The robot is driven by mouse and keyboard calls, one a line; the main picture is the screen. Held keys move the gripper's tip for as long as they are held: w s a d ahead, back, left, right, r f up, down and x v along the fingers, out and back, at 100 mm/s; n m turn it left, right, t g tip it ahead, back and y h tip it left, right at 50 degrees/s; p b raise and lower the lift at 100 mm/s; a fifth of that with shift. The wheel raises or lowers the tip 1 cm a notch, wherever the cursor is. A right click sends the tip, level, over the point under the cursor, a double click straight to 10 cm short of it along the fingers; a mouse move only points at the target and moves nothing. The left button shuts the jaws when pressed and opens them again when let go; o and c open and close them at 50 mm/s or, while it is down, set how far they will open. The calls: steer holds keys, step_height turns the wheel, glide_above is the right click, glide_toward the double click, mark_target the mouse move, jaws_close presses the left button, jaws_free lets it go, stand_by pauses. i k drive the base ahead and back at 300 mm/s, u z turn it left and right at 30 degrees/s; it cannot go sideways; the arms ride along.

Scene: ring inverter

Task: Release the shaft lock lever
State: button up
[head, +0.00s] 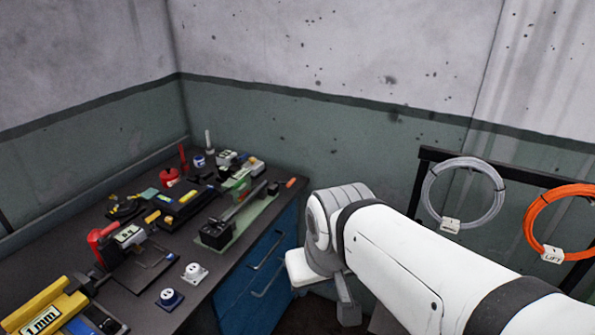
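I cannot pick out the shaft lock lever for certain. On the bench, a dark device with a long bar (243,205) lies on a pale green plate (262,205) near the right edge. A red-handled tool (103,238) lies further left. My white arm reaches in from the lower right, and its wrist hangs beside the blue cabinet, right of the bench. A grey part at the end of my arm, perhaps my gripper (347,303), points down there. Its fingers cannot be made out, and no object shows in it.
The dark bench (225,262) is crowded with tools, a yellow "1 mm" box (45,308) and two small round-topped fittings, one white (194,272), one blue-based (169,298). A blue drawer cabinet (262,265) stands below. Grey (463,160) and orange (530,215) coils hang on a black rack.

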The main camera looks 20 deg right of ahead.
mark_target(288, 184)
steer(key=z, duration=1.45)
steer(key=k, duration=0.65)
steer(key=u, duration=1)
steer(key=i, duration=1)
steer(key=z, duration=0.05)
